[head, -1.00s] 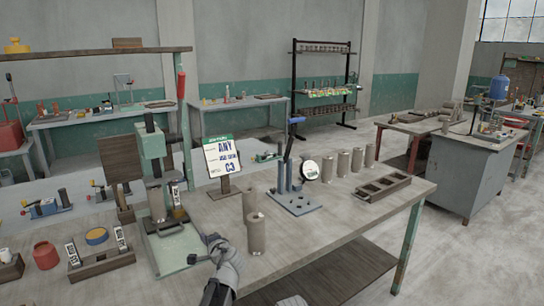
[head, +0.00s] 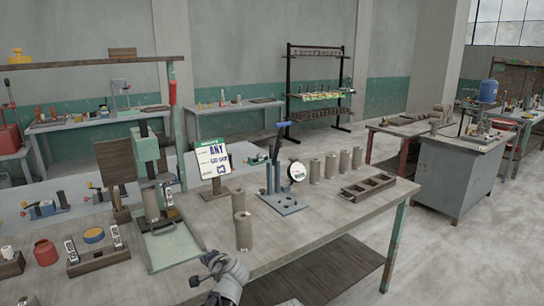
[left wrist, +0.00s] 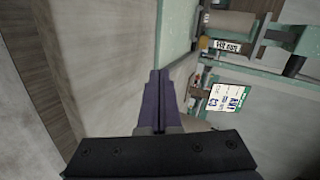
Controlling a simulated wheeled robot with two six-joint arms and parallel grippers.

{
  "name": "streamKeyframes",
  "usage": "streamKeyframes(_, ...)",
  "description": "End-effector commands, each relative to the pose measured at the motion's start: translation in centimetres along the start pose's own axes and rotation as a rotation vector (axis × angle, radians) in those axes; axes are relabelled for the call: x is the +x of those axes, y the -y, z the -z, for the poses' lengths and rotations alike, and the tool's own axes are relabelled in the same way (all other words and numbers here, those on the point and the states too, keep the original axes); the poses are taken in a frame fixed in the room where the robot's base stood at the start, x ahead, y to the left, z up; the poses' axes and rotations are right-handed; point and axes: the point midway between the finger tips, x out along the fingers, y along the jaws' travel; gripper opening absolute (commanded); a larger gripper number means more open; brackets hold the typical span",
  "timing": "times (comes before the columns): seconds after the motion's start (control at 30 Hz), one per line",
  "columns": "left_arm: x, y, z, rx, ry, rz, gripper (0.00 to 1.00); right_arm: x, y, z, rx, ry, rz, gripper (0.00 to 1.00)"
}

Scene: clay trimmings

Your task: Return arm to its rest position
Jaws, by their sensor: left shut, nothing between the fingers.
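My left gripper (head: 203,270) is low in the head view, over the front edge of the workbench. It is shut and empty. In the left wrist view its dark purple fingers (left wrist: 158,100) are together with nothing between them. The green press (head: 147,150) stands behind and to the left of it, with a grey clay cylinder (head: 152,205) on it. Two more grey cylinders stand to the right of the press, the nearer one (head: 244,232) close behind my gripper. My right gripper is not in view.
The workbench (head: 310,225) also holds a sign (head: 213,160), a blue-grey stand (head: 284,203), several cylinders and a dark tray with compartments (head: 367,187). A red jar (head: 46,253) and a wooden block stand at the left. The floor (head: 450,255) to the right is clear.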

Motion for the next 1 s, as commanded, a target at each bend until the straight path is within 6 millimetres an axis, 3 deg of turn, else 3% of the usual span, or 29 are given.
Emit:
streamKeyframes(0.33,-8.6,-6.5,-3.1,-0.219,0.145,-0.344,0.0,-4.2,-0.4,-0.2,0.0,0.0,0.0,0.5)
streamKeyframes(0.6,-21.0,-13.4,-6.3,-0.338,0.349,-0.753,0.0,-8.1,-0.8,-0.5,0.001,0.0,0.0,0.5)
streamKeyframes(0.7,-24.3,-14.8,-7.0,-0.346,0.406,-0.854,0.0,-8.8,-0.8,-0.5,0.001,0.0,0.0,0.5)
streamKeyframes(0.83,-26.7,-15.8,-7.6,-0.346,0.447,-0.925,0.0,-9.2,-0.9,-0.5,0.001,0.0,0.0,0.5)
streamKeyframes(1.0,-27.2,-16.1,-7.7,-0.346,0.46,-0.945,0.0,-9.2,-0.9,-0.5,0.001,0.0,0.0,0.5)
